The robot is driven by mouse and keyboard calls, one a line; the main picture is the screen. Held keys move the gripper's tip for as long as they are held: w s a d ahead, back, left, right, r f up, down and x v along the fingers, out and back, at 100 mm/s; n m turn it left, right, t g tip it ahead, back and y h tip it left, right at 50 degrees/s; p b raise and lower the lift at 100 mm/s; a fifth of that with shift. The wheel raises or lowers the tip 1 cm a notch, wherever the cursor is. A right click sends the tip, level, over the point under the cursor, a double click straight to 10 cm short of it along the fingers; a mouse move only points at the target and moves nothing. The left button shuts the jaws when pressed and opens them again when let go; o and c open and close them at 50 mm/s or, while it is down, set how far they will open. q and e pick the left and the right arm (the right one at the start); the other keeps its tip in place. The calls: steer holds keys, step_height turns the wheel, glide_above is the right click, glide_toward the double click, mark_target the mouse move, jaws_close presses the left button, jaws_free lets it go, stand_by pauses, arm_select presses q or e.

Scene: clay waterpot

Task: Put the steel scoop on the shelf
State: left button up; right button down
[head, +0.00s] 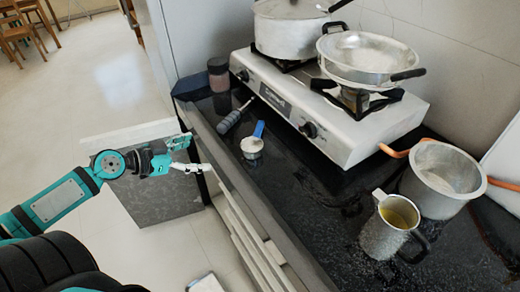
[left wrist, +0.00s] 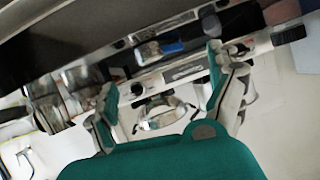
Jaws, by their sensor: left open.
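The scoop (head: 252,147) has a blue handle and a pale bowl. It lies on the black counter in front of the stove, with its handle pointing away; in the left wrist view its blue handle (left wrist: 173,47) shows beyond the space between my fingers. My left gripper (head: 190,154) is open and empty, left of the counter's front edge and apart from the scoop. Its two spread fingers also show in the left wrist view (left wrist: 165,88). My right gripper is not in view. I cannot make out a shelf for certain.
A gas stove (head: 330,115) carries a lidded pot (head: 290,35) and a pan (head: 365,60). A metal mug (head: 388,230) and a steel pot (head: 440,180) are at right. A grey panel (head: 160,195) is below my gripper.

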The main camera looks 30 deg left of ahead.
arm_select(q)
step_height(320, 180, up, 2)
steer(key=d+m+h, duration=0.1)
steer(key=d, duration=0.1)
glide_toward(250, 145)
steer(key=x, duration=0.3)
steer(key=p+x, duration=0.1)
steer(key=x, duration=0.1)
steer(key=shift+r, duration=0.3)
steer(key=p+x, duration=0.1)
steer(key=x, duration=0.4)
steer(key=shift+w+d+f, duration=0.1)
steer(key=shift+d+f, duration=0.05)
steer(key=shift+f, duration=0.1)
steer(key=shift+w+d+f, duration=0.1)
steer(key=shift+w+f, duration=0.1)
steer(key=shift+c, duration=0.6)
steer(key=shift+s, duration=0.1)
steer(key=shift+c, duration=1.2)
steer(key=c, duration=1.1)
steer(key=shift+o, duration=0.2)
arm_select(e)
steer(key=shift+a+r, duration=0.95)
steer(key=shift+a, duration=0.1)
